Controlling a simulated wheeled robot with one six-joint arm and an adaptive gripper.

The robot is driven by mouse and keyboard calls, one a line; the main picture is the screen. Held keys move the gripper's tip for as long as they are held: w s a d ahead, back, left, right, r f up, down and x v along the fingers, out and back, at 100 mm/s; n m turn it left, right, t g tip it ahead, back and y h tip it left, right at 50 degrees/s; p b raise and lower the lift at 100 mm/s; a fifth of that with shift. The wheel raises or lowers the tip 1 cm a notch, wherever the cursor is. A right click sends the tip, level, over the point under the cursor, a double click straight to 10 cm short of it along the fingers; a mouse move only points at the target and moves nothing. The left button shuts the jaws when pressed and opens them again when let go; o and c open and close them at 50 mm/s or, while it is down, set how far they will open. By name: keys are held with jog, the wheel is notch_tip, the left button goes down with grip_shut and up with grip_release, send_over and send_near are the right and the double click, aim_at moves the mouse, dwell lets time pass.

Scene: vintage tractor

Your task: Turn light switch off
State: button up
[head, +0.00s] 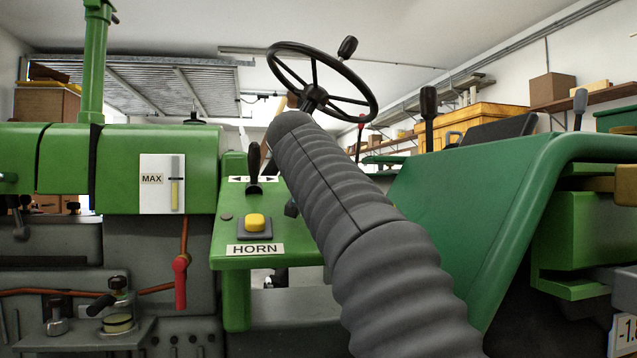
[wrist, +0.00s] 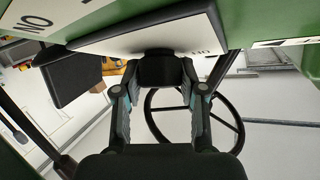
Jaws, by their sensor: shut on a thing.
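In the wrist view, my gripper (wrist: 159,80) has one finger on each side of a black knob (wrist: 159,66) and is shut on it. The knob stands out from a white plate (wrist: 110,40) with dark lettering, partly hidden by the knob and fingers. This appears to be the light switch. In the head view, my grey ribbed arm hides the gripper and the knob. The switch's exact setting cannot be told.
A black steering wheel (head: 322,82) rises behind my arm. A yellow horn button (head: 255,222) and a black lever (head: 254,168) are on the green panel left of it. A green fender (head: 470,210) is close on the right. A dark block (wrist: 72,78) shows left of the fingers.

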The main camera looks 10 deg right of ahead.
jog(key=shift+n, duration=0.3)
jog(key=o, duration=1.2)
jog(key=shift+c, duration=0.2)
jog(key=v, duration=1.2)
jog(key=shift+d+f, duration=0.15)
